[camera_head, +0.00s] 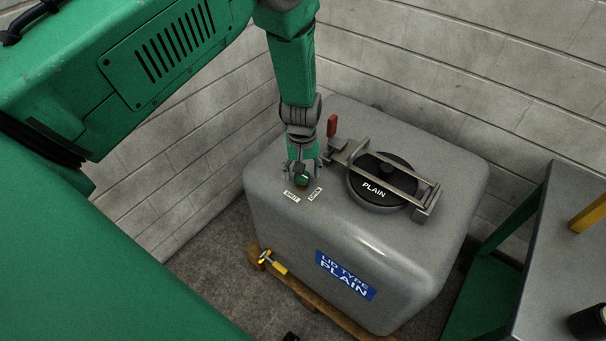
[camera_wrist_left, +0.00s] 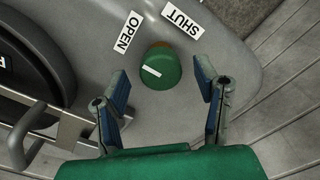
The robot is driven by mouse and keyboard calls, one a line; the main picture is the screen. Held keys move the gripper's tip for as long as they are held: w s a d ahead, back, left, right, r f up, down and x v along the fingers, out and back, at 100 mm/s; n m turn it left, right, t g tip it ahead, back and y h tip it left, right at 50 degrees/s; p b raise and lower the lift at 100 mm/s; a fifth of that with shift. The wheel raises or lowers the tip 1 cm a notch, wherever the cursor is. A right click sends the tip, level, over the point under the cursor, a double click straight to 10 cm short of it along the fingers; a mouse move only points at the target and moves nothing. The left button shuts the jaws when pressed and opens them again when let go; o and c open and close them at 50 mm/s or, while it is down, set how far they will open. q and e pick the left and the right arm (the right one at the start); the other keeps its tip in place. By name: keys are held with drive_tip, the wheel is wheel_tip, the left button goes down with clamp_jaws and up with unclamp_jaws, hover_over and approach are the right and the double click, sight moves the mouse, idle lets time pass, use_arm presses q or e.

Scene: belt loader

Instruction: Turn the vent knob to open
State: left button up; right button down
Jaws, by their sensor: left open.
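The green vent knob (camera_head: 302,180) sits on the top of the grey tank (camera_head: 270,180), near its left front. In the left wrist view the knob (camera_wrist_left: 165,66) shows a white mark pointing left, below the OPEN label (camera_wrist_left: 127,32). The SHUT label (camera_wrist_left: 182,18) lies above the knob there. My left gripper (camera_head: 303,167) is over the knob from behind. In the wrist view its fingers (camera_wrist_left: 162,80) are open and spread to either side of the knob, with gaps on both sides. My right gripper is not in view.
A round black lid (camera_head: 372,197) marked PLAIN, under a metal clamp bar (camera_head: 392,178) with a red handle (camera_head: 332,126), stands right of the knob. Block walls (camera_head: 450,80) rise behind the tank. A grey-topped table (camera_head: 560,240) stands at right.

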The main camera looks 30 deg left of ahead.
use_arm(q)
wheel_tip(320, 180, up, 11)
drive_tip(key=shift+f, duration=0.15)
idle(0.4)
drive_tip(key=shift+m+y, duration=0.4)
drive_tip(key=shift+m, duration=0.3)
drive_tip(key=s+f, duration=0.4)
drive_tip(key=s+f+b, duration=0.1)
drive_tip(key=s+f, duration=0.1)
drive_tip(key=shift+a+f, duration=0.25)
drive_tip(key=shift+a, duration=0.05)
drive_tip(key=s+d+f+m+b, duration=0.1)
drive_tip(key=s+d+f+m, duration=0.1)
drive_tip(key=s, duration=1)
drive_tip(key=s+d+f+m+b, duration=0.1)
drive_tip(key=s+f+m, duration=0.4)
drive_tip(key=s, duration=0.7)
wheel_tip(320, 180, down, 2)
drive_tip(key=shift+d+f+t+h, duration=0.1)
drive_tip(key=shift+d+t+h, duration=0.2)
drive_tip(key=shift+d+h, duration=0.15)
